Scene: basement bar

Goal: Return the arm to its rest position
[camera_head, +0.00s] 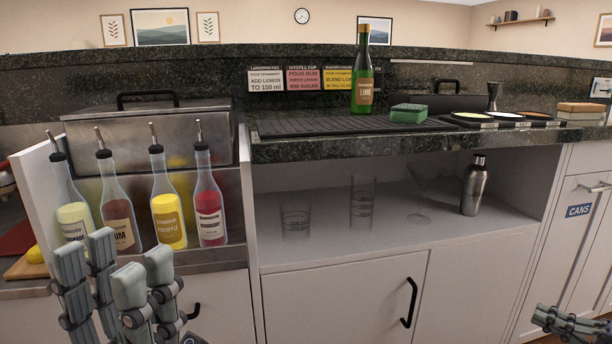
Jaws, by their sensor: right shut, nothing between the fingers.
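My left gripper (115,268) points up at the bottom left, in front of the bottle rack. Its grey fingers stand apart, with no object seen between them. My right gripper (570,325) is at the bottom right corner, partly cut off by the frame edge. It is shut and empty, in front of the white cabinet and away from the counter.
Several spouted bottles (168,215) stand in the left rack. A green bottle (362,85), a sponge (409,113) and a jigger (493,97) stand on the counter. Clear glasses (361,205) and a steel shaker (473,188) stand on the shelf below.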

